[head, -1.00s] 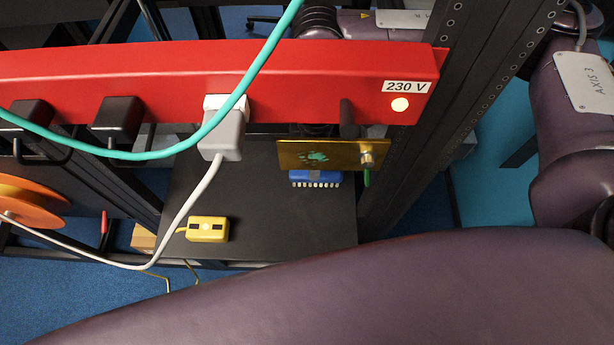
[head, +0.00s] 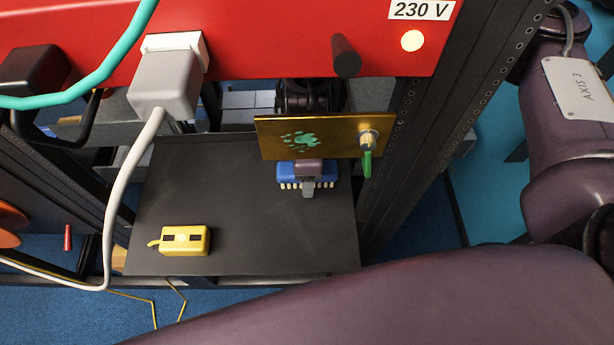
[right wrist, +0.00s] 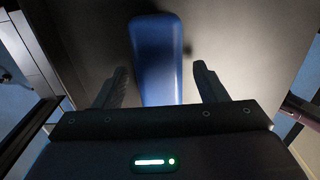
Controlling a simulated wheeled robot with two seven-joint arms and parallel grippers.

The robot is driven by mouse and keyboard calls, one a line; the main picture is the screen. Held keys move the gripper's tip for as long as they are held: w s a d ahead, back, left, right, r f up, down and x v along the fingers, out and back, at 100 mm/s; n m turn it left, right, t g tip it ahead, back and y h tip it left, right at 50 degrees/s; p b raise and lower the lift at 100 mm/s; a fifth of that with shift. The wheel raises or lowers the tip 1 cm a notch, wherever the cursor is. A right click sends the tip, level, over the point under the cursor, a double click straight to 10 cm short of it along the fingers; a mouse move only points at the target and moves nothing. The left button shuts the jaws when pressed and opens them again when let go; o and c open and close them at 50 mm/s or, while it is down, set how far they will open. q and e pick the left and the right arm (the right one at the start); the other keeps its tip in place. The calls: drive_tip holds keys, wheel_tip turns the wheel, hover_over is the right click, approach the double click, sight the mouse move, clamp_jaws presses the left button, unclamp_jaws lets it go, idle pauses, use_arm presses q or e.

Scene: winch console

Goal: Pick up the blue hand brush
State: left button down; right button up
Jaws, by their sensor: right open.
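The blue hand brush (head: 289,175) lies on the dark shelf (head: 235,215) with its pale bristles toward me. The brass plate hangs in front of and above it in the head view and hides its upper part. In the right wrist view the smooth blue body of the brush (right wrist: 156,45) runs between the jaws. My right gripper (right wrist: 160,75) is open, one finger on each side of the brush, with visible gaps. In the head view only a small part of this gripper (head: 308,184) shows below the plate, over the brush. My left gripper is not in view.
A brass plate (head: 280,140) with a knob and a green tag (head: 367,164) hangs close above the brush. A red 230 V rail (head: 280,35) with plugs crosses above. A yellow box (head: 186,240) lies on the shelf. A black post (head: 430,130) stands at right.

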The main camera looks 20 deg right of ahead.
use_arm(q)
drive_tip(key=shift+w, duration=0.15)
use_arm(e)
drive_tip(key=c, duration=1.1)
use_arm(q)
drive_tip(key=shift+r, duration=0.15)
use_arm(e)
drive_tip(key=shift+r, duration=0.1)
